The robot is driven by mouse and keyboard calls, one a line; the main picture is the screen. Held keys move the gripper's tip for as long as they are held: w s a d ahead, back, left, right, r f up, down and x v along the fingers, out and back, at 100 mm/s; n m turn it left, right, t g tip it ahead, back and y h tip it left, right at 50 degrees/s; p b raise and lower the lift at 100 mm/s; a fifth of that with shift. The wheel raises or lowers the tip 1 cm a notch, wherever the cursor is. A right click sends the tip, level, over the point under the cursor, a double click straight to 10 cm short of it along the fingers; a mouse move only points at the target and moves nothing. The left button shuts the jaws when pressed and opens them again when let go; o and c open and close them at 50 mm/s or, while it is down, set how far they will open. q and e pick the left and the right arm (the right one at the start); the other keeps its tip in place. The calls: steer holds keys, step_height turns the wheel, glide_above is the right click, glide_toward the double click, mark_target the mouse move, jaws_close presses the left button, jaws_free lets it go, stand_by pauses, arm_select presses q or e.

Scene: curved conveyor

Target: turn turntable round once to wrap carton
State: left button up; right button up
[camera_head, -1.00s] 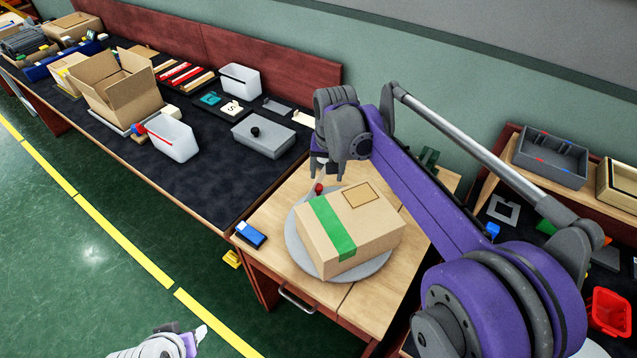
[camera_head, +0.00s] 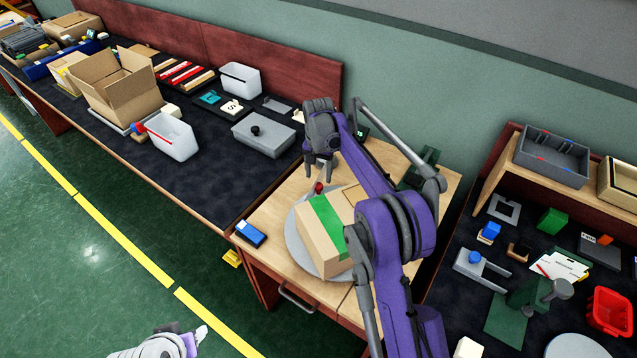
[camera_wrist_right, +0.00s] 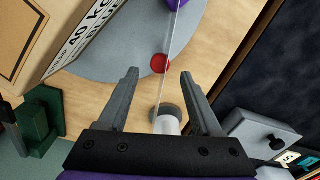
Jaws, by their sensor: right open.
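The brown carton (camera_head: 322,240) with a green tape strip sits on the round grey turntable (camera_head: 296,252); my right arm hides its right side. A red knob (camera_head: 319,187) is near the turntable's far rim and shows in the right wrist view (camera_wrist_right: 160,63). My right gripper (camera_head: 318,172) is open and empty above the table near the knob. In the wrist view the knob lies beyond and between the fingers (camera_wrist_right: 160,85). A white roll with a grey cap (camera_wrist_right: 167,122) stands nearer, with a thin clear strip running from it. My left gripper (camera_head: 198,338) is partly visible at bottom left.
A blue and white box (camera_head: 250,234) lies at the table's left corner. A grey lidded box (camera_head: 264,135) and a white bin (camera_head: 172,137) stand on the dark bench at left. Dark green fixtures (camera_head: 422,168) are behind the carton. A parts bench with a red bin (camera_head: 608,310) is at right.

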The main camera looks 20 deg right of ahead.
mark_target(319, 185)
steer(key=shift+f, duration=2.2)
steer(key=shift+c, duration=0.3)
jaws_close()
